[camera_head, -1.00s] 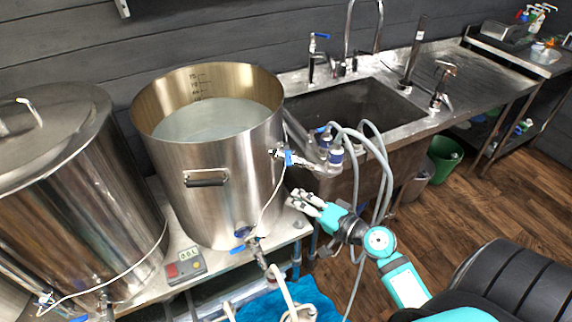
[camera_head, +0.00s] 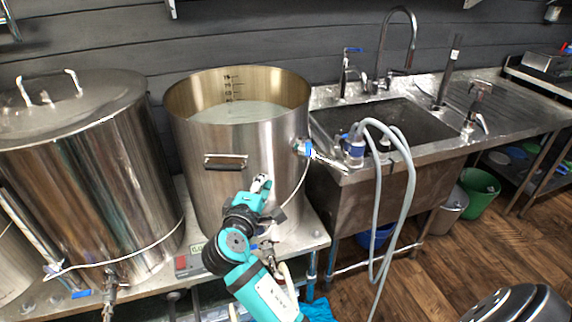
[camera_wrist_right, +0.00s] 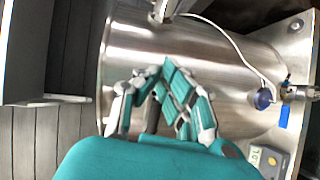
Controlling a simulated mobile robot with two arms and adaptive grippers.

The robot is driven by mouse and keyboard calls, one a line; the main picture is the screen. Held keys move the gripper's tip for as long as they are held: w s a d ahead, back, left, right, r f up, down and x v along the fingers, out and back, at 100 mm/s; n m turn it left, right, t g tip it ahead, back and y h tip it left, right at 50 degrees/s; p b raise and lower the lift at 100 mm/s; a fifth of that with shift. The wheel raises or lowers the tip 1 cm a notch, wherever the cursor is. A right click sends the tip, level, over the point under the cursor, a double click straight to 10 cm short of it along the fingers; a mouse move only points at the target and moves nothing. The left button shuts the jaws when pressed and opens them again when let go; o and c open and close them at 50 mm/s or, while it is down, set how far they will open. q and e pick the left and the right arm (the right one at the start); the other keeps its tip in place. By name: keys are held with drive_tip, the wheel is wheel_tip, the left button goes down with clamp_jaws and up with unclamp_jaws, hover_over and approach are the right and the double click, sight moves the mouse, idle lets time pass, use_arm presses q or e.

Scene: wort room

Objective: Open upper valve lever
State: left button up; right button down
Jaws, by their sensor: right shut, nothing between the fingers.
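The upper valve (camera_head: 303,147) sits high on the right side of the open steel kettle (camera_head: 210,140). Its blue lever (camera_head: 309,149) points roughly up and down. The valve's fitting (camera_wrist_right: 163,10) shows at the top edge of the right wrist view. My right gripper (camera_head: 262,183) is in front of the kettle wall, below and left of the valve and apart from it. In the wrist view the right gripper's fingers (camera_wrist_right: 150,75) come together with nothing between them. The lower valve (camera_wrist_right: 285,96) with its blue lever (camera_wrist_right: 284,117) is at the right there. My left gripper is not in view.
A white cable (camera_head: 292,195) hangs from the upper valve. Grey hoses (camera_head: 408,200) loop beside the sink (camera_head: 410,125), right of the valve. A lidded steel kettle (camera_head: 90,190) stands at the left. A control box (camera_wrist_right: 268,160) is by the kettle's base.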

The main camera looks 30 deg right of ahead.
sight(308, 146)
use_arm(q)
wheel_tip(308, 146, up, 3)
drive_tip(key=p, duration=0.3)
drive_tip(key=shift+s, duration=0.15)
use_arm(e)
drive_tip(key=w+d+r+h, duration=0.1)
drive_tip(key=w+d+r, duration=0.2)
drive_tip(key=d, duration=0.7)
drive_tip(key=shift+d+r+h, duration=0.15)
drive_tip(key=shift+r+h, duration=0.05)
drive_tip(key=shift+h, duration=0.2)
use_arm(q)
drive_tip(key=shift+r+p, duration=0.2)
drive_tip(key=shift+p, duration=0.2)
use_arm(e)
drive_tip(key=shift+d, duration=0.1)
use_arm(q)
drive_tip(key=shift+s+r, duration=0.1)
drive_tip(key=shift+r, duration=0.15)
use_arm(e)
drive_tip(key=shift+s+d+n+t+y, duration=0.1)
drive_tip(key=shift+s+n+t+y, duration=0.15)
drive_tip(key=shift+n+t+y, duration=0.2)
